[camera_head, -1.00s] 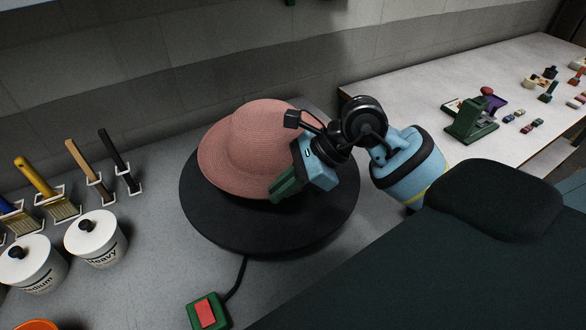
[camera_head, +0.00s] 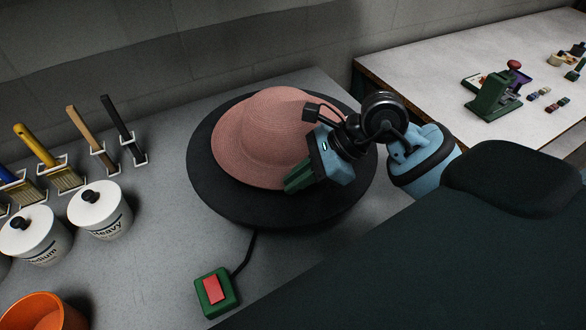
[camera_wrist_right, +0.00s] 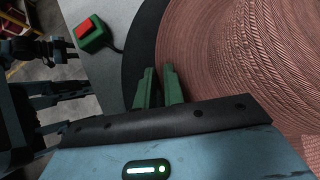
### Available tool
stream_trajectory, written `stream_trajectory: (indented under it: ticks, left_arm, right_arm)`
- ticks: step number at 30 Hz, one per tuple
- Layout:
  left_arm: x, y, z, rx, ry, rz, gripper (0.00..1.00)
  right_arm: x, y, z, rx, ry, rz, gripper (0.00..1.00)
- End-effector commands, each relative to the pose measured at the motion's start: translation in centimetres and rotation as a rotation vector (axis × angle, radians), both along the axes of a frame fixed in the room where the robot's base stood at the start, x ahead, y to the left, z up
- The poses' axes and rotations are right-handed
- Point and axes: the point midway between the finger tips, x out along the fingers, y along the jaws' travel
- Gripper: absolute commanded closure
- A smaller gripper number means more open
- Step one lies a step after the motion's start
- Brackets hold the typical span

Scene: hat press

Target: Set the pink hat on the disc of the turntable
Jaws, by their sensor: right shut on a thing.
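The pink woven hat (camera_head: 255,140) is crown up over the round black disc of the turntable (camera_head: 255,208), with its outline towards the disc's back left. My right gripper (camera_head: 292,184) is shut on the front right part of the brim. In the right wrist view, its green fingers (camera_wrist_right: 159,84) are close together at the brim's edge, with the hat (camera_wrist_right: 235,55) filling the right side and a strip of the dark disc (camera_wrist_right: 140,50) beside it. I cannot tell whether the brim touches the disc. My left gripper does not show in the head view.
A green box with a red button (camera_head: 215,290) lies in front, joined to the turntable by a cable. White lidded pots (camera_head: 100,212), upright brushes (camera_head: 85,135) and an orange container (camera_head: 45,312) stand left. A second table (camera_head: 430,70) holds a green press (camera_head: 493,98).

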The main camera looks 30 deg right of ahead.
Motion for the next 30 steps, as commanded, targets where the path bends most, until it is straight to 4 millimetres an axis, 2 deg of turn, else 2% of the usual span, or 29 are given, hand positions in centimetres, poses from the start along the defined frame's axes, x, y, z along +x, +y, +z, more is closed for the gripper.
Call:
stream_trajectory:
  ticks: [14,30]
  left_arm:
    - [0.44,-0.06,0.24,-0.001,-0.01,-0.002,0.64]
    - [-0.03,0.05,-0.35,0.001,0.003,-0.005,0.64]
  right_arm:
    - [0.04,0.0,-0.05,0.0,-0.005,0.001,1.0]
    - [0.03,0.0,-0.5,0.0,-0.004,0.001,1.0]
